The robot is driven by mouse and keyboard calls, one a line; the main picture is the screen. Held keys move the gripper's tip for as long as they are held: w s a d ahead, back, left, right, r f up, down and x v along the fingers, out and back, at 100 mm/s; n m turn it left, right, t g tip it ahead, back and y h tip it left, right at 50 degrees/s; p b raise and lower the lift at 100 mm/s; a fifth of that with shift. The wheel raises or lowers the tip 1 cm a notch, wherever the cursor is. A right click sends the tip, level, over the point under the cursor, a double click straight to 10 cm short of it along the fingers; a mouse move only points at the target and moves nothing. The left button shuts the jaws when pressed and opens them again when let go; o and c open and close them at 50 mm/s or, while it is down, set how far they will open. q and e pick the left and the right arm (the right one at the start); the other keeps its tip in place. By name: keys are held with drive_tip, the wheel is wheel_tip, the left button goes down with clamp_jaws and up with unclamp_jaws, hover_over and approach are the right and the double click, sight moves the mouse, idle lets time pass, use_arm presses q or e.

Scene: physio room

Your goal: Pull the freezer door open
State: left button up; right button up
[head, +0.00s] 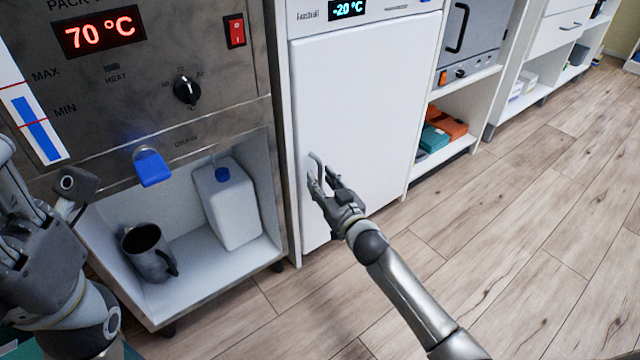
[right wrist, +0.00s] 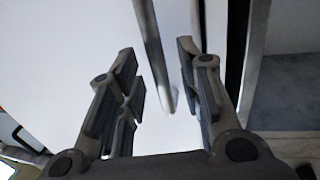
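The freezer door (head: 360,110) is a plain white panel below a display reading -20 °C. It looks closed. Its handle (head: 317,163) is a thin grey vertical bar near the door's left edge. My right gripper (head: 324,180) is at the handle's lower part. In the right wrist view the handle (right wrist: 152,50) comes down between the two open fingers (right wrist: 160,95), with a gap to each side. My left gripper (head: 35,215) is at the left edge of the head view, in front of the steel heater unit; its fingers are partly cut off.
A steel unit (head: 130,80) showing 70 °C stands left of the freezer. Its open shelf holds a dark jug (head: 148,252) and a white canister (head: 228,205). Shelves with orange and teal boxes (head: 433,138) stand right. The wooden floor (head: 520,210) in front is clear.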

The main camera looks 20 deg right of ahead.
drive_tip(key=shift+w+a, duration=0.1)
drive_tip(key=shift+w, duration=0.6)
drive_tip(key=shift+c, duration=0.3)
clamp_jaws()
